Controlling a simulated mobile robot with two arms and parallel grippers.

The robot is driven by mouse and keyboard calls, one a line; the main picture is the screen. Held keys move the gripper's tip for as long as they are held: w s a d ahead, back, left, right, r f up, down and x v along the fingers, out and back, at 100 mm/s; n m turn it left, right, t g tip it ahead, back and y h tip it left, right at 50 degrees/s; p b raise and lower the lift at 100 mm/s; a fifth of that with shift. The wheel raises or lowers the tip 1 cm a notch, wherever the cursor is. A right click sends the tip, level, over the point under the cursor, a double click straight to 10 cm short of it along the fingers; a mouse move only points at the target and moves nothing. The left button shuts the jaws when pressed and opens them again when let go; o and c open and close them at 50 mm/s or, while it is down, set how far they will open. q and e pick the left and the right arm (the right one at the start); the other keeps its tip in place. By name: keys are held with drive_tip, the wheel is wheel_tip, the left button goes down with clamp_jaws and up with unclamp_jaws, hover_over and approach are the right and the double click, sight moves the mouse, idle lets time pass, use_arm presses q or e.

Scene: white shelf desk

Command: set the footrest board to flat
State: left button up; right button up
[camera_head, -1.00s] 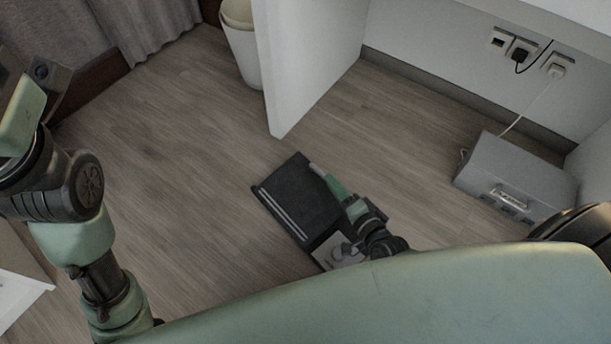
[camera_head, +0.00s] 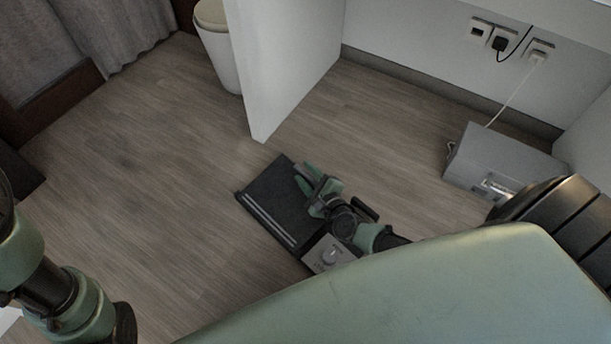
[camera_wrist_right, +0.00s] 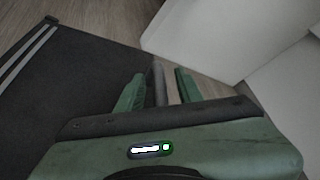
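The footrest board (camera_head: 272,208) is a dark, flat-faced panel with pale stripes along its left edge, low over the floor. A grey section with a round knob (camera_head: 328,256) adjoins its near end. I cannot tell the board's exact tilt. My right gripper (camera_head: 308,179) is over the board's right side, fingers apart. In the right wrist view the board (camera_wrist_right: 75,85) fills the left, and a thin dark grey bar (camera_wrist_right: 158,82) stands between the two green fingers, with gaps showing beside it. My left arm shows at the left edge; its gripper is out of view.
A white desk panel (camera_head: 272,75) stands beyond the board, with a white bin (camera_head: 218,50) behind it. A grey box (camera_head: 500,160) with a cable to the wall sockets (camera_head: 500,40) is at the right. The wooden floor (camera_head: 130,160) left of the board is clear.

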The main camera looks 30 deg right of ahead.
drive_tip(key=shift+w, duration=0.1)
clamp_jaws()
idle(1.4)
